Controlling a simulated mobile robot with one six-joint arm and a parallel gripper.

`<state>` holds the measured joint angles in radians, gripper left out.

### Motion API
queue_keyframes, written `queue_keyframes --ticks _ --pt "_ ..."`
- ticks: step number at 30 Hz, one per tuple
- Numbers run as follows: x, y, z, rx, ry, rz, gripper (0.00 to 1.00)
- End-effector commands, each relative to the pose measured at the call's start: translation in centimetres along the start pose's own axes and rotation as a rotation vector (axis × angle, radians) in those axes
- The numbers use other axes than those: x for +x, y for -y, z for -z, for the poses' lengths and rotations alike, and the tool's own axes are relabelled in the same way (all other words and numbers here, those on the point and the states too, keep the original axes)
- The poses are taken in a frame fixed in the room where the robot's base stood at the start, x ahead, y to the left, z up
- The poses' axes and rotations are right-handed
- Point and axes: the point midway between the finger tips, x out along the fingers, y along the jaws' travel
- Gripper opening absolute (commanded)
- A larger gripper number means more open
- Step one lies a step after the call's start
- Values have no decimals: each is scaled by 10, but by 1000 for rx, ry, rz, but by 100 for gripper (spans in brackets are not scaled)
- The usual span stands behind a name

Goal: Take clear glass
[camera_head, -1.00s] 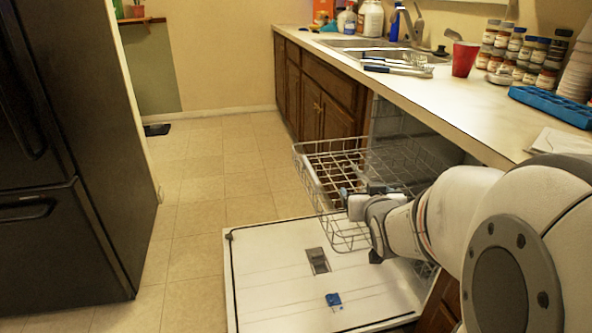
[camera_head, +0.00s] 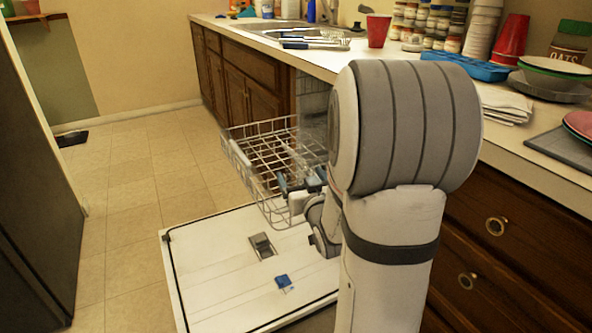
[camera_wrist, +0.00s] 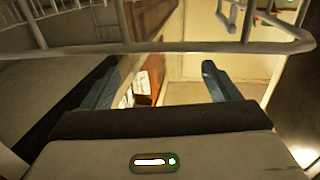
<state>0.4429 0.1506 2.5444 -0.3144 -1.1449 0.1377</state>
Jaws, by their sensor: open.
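My gripper (camera_head: 300,180) is low at the wire dish rack (camera_head: 262,165), which is pulled out over the open dishwasher door. In the wrist view my gripper (camera_wrist: 160,84) is open, with its two blue-grey fingers wide apart and nothing between them. A rack wire crosses just beyond the fingers. I cannot make out a clear glass with certainty in either view. My arm hides part of the rack and the dishwasher opening in the head view.
The open dishwasher door (camera_head: 215,285) lies flat below the rack, with a blue item (camera_head: 283,282) on it. The counter above holds a red cup (camera_head: 378,30), a blue tray (camera_head: 465,66), spice jars and stacked plates. A dark fridge (camera_head: 35,200) stands left.

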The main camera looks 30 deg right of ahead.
Motion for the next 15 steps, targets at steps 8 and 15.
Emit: queue_keyframes --ticks 8,15 --pt "6 0 2 -1 5 -4 82" --pt "12 0 -2 -5 1 -5 82"
